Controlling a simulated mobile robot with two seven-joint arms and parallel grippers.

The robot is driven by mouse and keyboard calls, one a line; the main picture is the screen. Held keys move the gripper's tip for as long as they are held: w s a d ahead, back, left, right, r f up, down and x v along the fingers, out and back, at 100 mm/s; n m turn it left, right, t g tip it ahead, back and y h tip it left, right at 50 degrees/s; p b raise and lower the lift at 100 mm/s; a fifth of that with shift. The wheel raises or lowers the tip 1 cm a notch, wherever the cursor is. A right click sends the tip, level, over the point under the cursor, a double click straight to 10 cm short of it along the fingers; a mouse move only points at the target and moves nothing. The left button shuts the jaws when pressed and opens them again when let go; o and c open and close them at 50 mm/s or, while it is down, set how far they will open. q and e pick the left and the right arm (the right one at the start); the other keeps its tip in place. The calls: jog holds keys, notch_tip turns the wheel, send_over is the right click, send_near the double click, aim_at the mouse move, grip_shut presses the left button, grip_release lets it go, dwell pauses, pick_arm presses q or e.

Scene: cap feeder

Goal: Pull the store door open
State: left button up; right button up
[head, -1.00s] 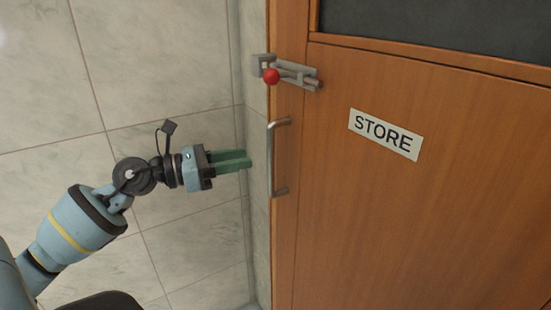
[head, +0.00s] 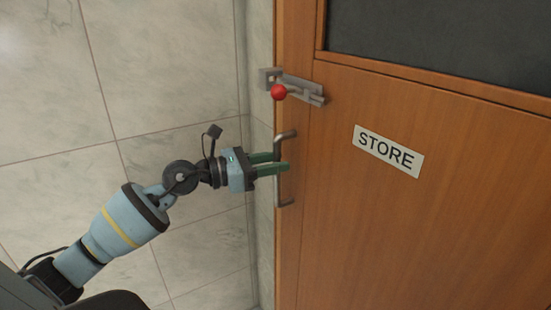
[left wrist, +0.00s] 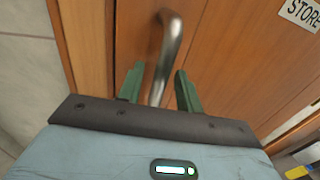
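The brown wooden store door (head: 400,230) fills the right of the head view and looks shut. Its upright metal pull handle (head: 285,192) is near the door's left edge. My left gripper (head: 284,162) is at the handle with its green fingers apart. In the left wrist view, the handle (left wrist: 168,50) stands between the two spread fingers, with gaps on both sides. A grey bolt (head: 304,90) with a red knob (head: 278,92) is above the handle. I cannot tell whether the bolt reaches into its wall bracket (head: 267,78). My right gripper is not in view.
A tiled wall (head: 170,70) is left of the door, with a narrow wall strip beside the door frame. A white STORE sign (head: 388,151) and a dark window panel (head: 440,45) are on the door. The bolt's red knob sits just above the handle.

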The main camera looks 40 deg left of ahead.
pick_arm(q)
jog(key=shift+w+d, duration=0.3)
jog(key=shift+w, duration=0.1)
grip_shut()
